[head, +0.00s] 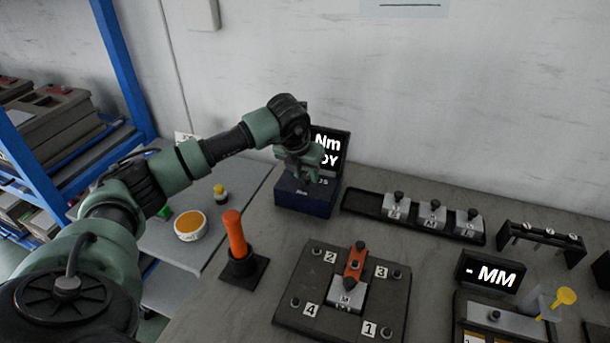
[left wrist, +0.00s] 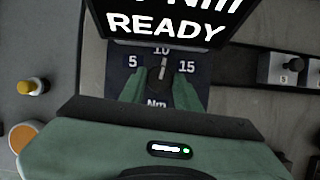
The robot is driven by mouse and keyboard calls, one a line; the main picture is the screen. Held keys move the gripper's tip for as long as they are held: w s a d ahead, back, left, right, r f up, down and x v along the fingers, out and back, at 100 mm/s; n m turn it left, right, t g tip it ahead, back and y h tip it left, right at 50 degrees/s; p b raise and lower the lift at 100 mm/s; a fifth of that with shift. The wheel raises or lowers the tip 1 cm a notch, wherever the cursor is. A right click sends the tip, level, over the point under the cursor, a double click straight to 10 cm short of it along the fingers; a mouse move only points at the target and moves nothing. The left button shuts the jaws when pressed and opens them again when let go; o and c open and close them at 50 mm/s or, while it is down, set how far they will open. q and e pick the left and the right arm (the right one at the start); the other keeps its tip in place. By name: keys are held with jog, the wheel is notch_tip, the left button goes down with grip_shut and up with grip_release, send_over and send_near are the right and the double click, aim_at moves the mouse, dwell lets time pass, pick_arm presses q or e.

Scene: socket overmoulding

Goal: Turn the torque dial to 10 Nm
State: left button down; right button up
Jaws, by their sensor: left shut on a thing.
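The torque box (head: 303,201) is a dark blue block on the bench, with a black display (head: 331,148) at its back. In the left wrist view the display (left wrist: 166,25) reads "READY" under a cut-off "Nm". The dial (left wrist: 162,70) has the marks 5, 10 and 15 around it. Its light pointer line points up toward the 10, which the display's lower edge partly covers. My left gripper (head: 304,177) is over the box, its green fingers (left wrist: 161,87) on both sides of the dial, shut on it. My right gripper is not in view.
An orange-handled tool (head: 236,236) stands in a holder in front of the box. A black tray (head: 363,206) with several metal blocks lies to the right. A numbered fixture plate (head: 315,262) sits in front. A shelf with a blue frame (head: 125,70) is at the left.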

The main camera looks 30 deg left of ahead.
pick_arm(q)
jog(key=shift+w+d+r+n+y+b, duration=0.1)
jog(key=shift+n+y+b, duration=0.25)
jog(key=shift+n, duration=0.55)
jog(key=c, duration=1)
grip_release()
jog(key=shift+b+v, duration=0.7)
jog(key=shift+v, duration=3.2)
